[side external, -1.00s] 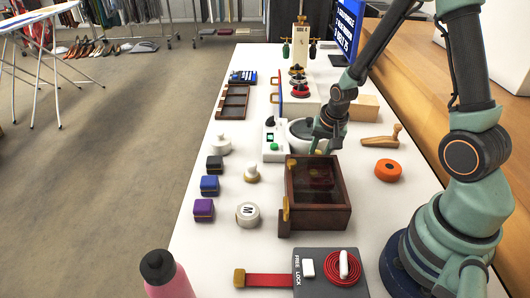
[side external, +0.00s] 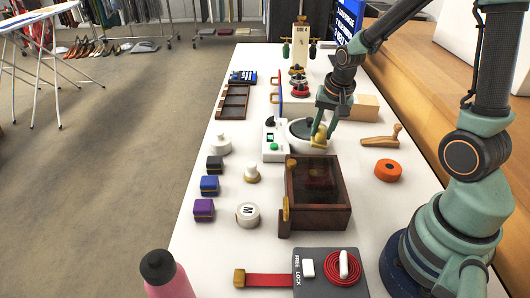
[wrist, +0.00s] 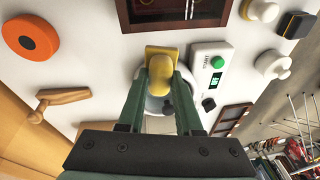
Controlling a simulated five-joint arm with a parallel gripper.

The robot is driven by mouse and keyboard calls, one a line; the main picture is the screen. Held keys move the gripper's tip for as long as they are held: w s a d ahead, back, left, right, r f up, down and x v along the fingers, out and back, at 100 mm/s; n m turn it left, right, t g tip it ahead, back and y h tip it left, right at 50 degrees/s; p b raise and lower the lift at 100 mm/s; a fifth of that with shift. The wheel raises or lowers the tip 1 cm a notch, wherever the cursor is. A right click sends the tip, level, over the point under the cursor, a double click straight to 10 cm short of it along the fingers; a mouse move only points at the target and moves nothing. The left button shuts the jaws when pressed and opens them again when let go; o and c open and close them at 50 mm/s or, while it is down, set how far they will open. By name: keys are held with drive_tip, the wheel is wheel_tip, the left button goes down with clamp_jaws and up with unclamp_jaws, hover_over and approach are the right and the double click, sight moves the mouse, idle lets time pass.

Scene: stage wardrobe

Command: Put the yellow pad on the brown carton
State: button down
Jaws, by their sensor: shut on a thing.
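The yellow pad (side external: 319,138) hangs from my gripper (side external: 324,122), above the table and beyond the dark wooden box. In the wrist view, the pad (wrist: 163,52) is a yellow block with a rounded knob, and my gripper (wrist: 162,76) is shut on the knob. The brown carton (side external: 366,107) is a plain tan box behind and to the right of my gripper in the side view. Part of it is hidden by my gripper.
The glass-topped wooden box (side external: 317,205) stands nearer the camera. A wooden-handled tool (side external: 381,140) and an orange roll (side external: 388,170) lie at the right.

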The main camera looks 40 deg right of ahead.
drive_tip(key=w+d+r+v, duration=0.1)
drive_tip(key=w+v, duration=0.1)
drive_tip(key=v, duration=0.8)
drive_tip(key=w+d+r, duration=0.5)
drive_tip(key=d, duration=0.1)
drive_tip(key=w+d+r, duration=0.2)
drive_tip(key=w+d, duration=0.1)
drive_tip(key=d, duration=0.6)
drive_tip(key=n+g, duration=0.1)
hover_over(359, 102)
drive_tip(key=shift+h, duration=0.4)
drive_tip(key=f, duration=1.8)
drive_tip(key=shift+s+a+f, duration=0.25)
drive_tip(key=shift+f, duration=0.15)
drive_tip(key=shift+f, duration=0.15)
drive_tip(key=c, duration=0.6)
unclamp_jaws()
